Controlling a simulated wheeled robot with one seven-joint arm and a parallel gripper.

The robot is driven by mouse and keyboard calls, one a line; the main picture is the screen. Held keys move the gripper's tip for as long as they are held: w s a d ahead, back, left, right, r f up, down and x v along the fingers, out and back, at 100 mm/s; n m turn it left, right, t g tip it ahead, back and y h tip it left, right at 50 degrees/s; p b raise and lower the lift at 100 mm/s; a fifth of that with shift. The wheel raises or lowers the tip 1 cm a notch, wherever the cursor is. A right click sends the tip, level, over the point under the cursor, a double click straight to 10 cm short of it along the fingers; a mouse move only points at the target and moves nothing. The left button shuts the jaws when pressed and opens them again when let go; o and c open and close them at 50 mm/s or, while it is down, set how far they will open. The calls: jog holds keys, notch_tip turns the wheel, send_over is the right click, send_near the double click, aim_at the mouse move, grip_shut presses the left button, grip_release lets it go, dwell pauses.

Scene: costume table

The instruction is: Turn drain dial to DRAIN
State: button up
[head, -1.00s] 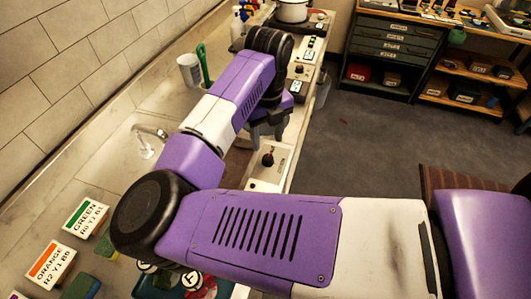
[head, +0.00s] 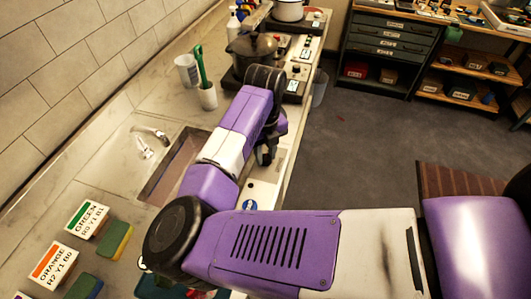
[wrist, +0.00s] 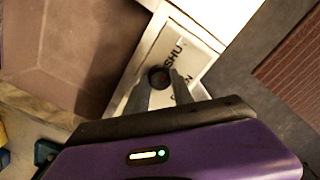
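The drain dial (wrist: 159,77) is a small dark round knob on a pale panel beside the sink. In the wrist view, a label (wrist: 178,47) reading "SHU…" lies above and right of it, and a partly covered label ending in "N" lies below right. My gripper (wrist: 160,78) has one finger on each side of the dial, close against it, and looks shut on it. In the head view my gripper (head: 265,155) is low over the panel and the dial is hidden behind it. The dial's pointer direction cannot be made out.
The sink basin (head: 175,165) lies left of the panel, with a faucet (head: 148,145) behind it. Signs reading GREEN (head: 88,218) and ORANGE (head: 54,265) stand at the near left.

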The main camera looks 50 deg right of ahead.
grip_shut()
jog(key=shift+m+b, duration=0.3)
jog(key=shift+b, duration=0.1)
jog(key=m+b, duration=0.2)
jog(key=b, duration=0.1)
jog(key=shift+w+f+m, duration=0.1)
jog(key=shift+f+m, duration=0.15)
jog(key=shift+m, duration=0.05)
jog(key=m+b, duration=0.5)
jog(key=b, duration=0.2)
jog(key=m+b, duration=0.4)
jog(key=b, duration=0.1)
jog(key=shift+m+b, duration=0.4)
jog(key=shift+r+m+b, duration=0.15)
jog(key=shift+m+b, duration=0.8)
jog(key=shift+m, duration=0.2)
jog(key=shift+r+m+b, duration=0.1)
jog(key=shift+m+b, duration=0.85)
jog(key=shift+m, duration=0.2)
